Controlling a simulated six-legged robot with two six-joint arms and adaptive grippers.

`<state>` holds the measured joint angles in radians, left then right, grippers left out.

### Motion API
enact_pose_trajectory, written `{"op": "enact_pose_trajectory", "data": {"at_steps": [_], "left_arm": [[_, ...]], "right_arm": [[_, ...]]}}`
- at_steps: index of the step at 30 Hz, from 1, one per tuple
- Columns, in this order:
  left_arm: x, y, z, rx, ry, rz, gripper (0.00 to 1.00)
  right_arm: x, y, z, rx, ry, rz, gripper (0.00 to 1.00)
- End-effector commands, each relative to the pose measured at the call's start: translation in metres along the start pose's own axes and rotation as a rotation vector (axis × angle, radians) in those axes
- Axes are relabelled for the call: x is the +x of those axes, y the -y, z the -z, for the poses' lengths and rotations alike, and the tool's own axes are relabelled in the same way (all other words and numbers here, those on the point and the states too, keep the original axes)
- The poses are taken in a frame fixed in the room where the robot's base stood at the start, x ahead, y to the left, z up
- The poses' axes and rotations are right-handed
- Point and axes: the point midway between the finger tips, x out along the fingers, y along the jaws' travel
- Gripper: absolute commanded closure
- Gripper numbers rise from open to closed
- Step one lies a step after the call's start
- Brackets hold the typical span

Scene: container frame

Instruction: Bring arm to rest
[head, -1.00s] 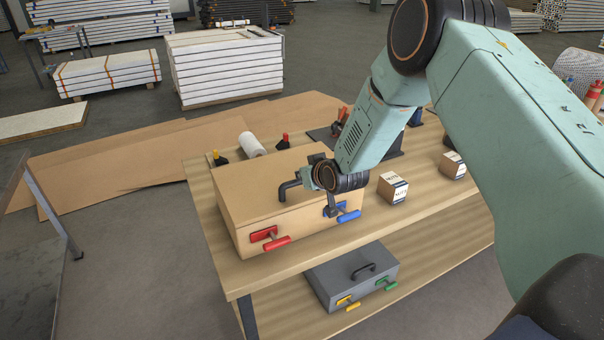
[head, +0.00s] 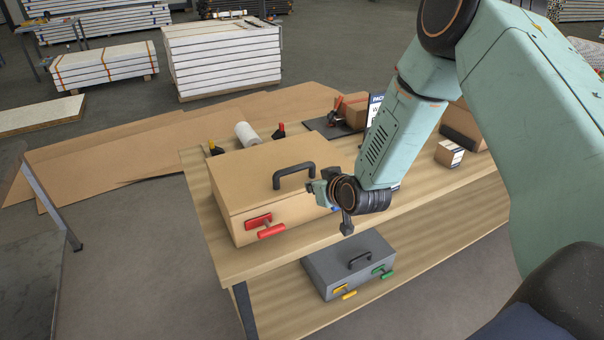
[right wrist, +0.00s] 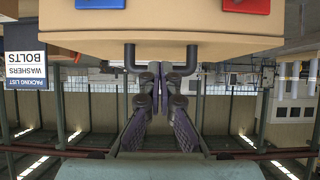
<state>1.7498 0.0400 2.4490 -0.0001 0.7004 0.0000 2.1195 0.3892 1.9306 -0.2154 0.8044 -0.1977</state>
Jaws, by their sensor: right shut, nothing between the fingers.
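My right arm reaches in from the right in the head view. Its gripper (head: 320,189) is at the front right of the tan case (head: 255,185), and its fingers are small and partly hidden by the wrist. In the right wrist view, which looks upside down, the gripper fingers (right wrist: 160,82) are together with nothing between them. The case's black handle (head: 294,172) stands up from the lid, free of the fingers; it also shows in the wrist view (right wrist: 130,58). My left gripper is not in view.
The case has a red latch (head: 268,226) and a blue latch (right wrist: 103,4), mostly hidden by my wrist in the head view. A grey case (head: 350,268) is on the lower shelf. Small cartons (head: 449,154) and a paper roll (head: 248,137) are on the wooden bench (head: 250,262).

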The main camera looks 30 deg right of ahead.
Motion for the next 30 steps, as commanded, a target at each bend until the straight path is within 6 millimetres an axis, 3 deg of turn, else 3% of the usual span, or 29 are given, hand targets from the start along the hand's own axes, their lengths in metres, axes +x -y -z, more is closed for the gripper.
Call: {"op": "enact_pose_trajectory", "data": {"at_steps": [14,30], "left_arm": [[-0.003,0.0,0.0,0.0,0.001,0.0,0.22],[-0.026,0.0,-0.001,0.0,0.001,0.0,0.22]], "right_arm": [[0.0,0.0,0.005,-0.001,-0.003,0.0,1.0],[0.039,0.001,0.084,-0.003,-0.003,0.0,1.0]]}}
